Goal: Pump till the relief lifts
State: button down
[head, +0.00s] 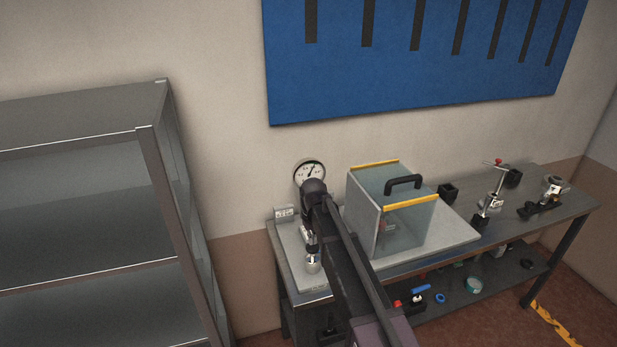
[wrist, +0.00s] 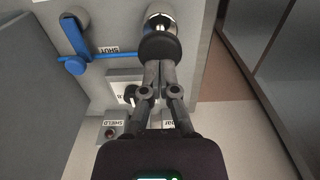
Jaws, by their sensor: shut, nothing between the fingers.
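My gripper (wrist: 160,66) is shut and empty, its fingertips over a black round knob (wrist: 160,46) on a bright metal cylinder (wrist: 160,20) in the wrist view. I cannot tell whether they touch. In the head view my gripper (head: 312,243) points down over a small metal part (head: 312,263) at the bench's left end, partly hidden by my arm. A white dial gauge (head: 310,172) stands behind my arm, its needle near the top. A blue lever (wrist: 74,64) beside a "SHUT" label shows in the wrist view. A clear shield box (head: 405,232) with a black handle stands right of my arm.
The bench (head: 552,215) carries a clamp-like fitting (head: 492,195) and another metal fitting (head: 551,188) at the right. Small parts lie on its lower shelf (head: 455,297). A grey shelf unit (head: 160,185) stands at the left. A blue board (head: 400,75) hangs behind.

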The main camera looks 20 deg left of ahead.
aim_at(313, 246)
jog(key=shift+f+b, duration=1.85)
jog(key=shift+f, duration=0.25)
notch_tip(313, 246, up, 6)
jog(key=p, duration=0.5)
jog(key=shift+f, duration=0.25)
jog(key=s+d+m, duration=0.2)
jog(key=s+d, duration=0.3)
jog(key=d, duration=0.7)
jog(key=s+d+f+m+b, duration=0.1)
jog(key=s+d, duration=0.5)
jog(key=d, duration=0.6)
jog(key=s+d+f+m+b, duration=0.1)
jog(key=s+d+m, duration=0.2)
jog(key=d, duration=1)
jog(key=s, duration=0.3)
jog(key=shift+s+f+m, duration=0.2)
jog(key=shift+f+m, duration=0.05)
jog(key=shift+m, duration=0.15)
